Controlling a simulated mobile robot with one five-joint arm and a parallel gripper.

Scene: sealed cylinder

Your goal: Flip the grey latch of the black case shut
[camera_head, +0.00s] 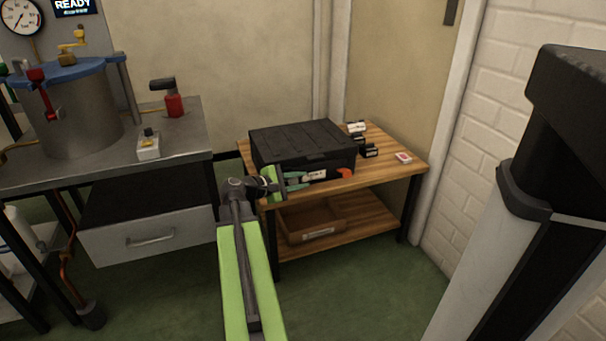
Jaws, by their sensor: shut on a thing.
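The black case (300,142) sits on the wooden bench with its lid down. A white label (315,175) shows on its front face. My gripper (306,181) reaches the front of the case from the left. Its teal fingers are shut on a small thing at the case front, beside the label. The grey latch is too small and too covered by the fingers to make out clearly; the thing between them appears to be the latch. I cannot tell how far the latch is turned.
The wooden bench (385,178) also holds small dark boxes (369,151), a red-and-white packet (403,157) and an orange-red item (345,173). A wooden tray (310,222) is on its lower shelf. A metal table (180,140) with a cylinder (78,110) stands left.

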